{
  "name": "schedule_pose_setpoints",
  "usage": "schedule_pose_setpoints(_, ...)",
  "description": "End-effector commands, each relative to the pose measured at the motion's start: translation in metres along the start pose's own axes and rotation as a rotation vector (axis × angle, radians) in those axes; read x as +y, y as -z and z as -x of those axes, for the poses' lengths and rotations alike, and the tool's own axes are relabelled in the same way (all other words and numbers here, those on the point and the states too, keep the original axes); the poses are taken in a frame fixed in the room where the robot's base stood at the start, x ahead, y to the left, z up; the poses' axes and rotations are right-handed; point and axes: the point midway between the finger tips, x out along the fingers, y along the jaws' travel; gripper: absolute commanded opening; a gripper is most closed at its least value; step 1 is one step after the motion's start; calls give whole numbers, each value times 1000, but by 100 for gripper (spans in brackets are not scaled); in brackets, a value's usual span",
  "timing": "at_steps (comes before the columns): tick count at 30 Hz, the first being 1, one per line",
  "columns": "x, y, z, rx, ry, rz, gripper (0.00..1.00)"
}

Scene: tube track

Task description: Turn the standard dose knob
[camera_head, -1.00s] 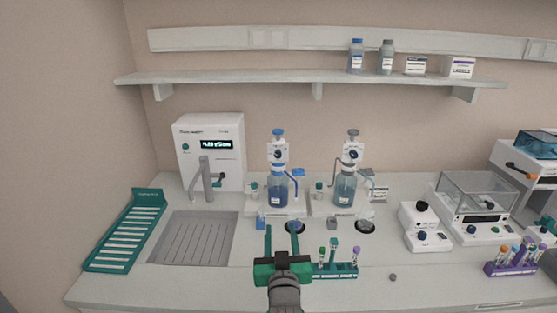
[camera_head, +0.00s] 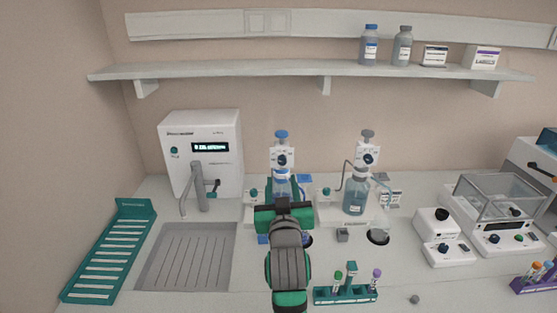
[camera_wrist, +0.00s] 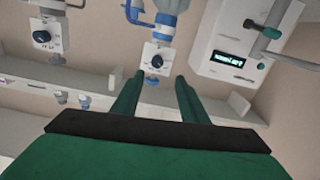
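Two bottle-top dispensers stand on the bench. The left one has a blue cap and a dark round knob (camera_head: 282,160) on its white head; the right one has a grey cap and a similar knob (camera_head: 367,159). Their labels are too small to read, so I cannot tell which is the standard one. My gripper (camera_head: 283,188) is in front of the left dispenser, hiding much of its bottle. In the wrist view, which is upside down, my gripper (camera_wrist: 160,80) is open and empty, with the left knob (camera_wrist: 157,61) seen between its fingers. Contact is not visible.
A white water unit (camera_head: 205,150) with a tap and sink (camera_head: 185,257) is at left, beside a green rack (camera_head: 110,255). A tube rack (camera_head: 345,295) is in front. A balance (camera_head: 495,210) is at right. A shelf (camera_head: 230,74) runs above.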

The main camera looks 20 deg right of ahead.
Motion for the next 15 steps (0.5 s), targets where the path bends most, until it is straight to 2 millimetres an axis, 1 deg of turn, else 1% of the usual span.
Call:
schedule_pose_setpoints(5,6,-1,-21,-2,-8,0,40)
schedule_pose_setpoints(10,9,-1,-52,-2,-11,0,40)
schedule_pose_setpoints(15,6,-1,-79,-3,-8,1,40)
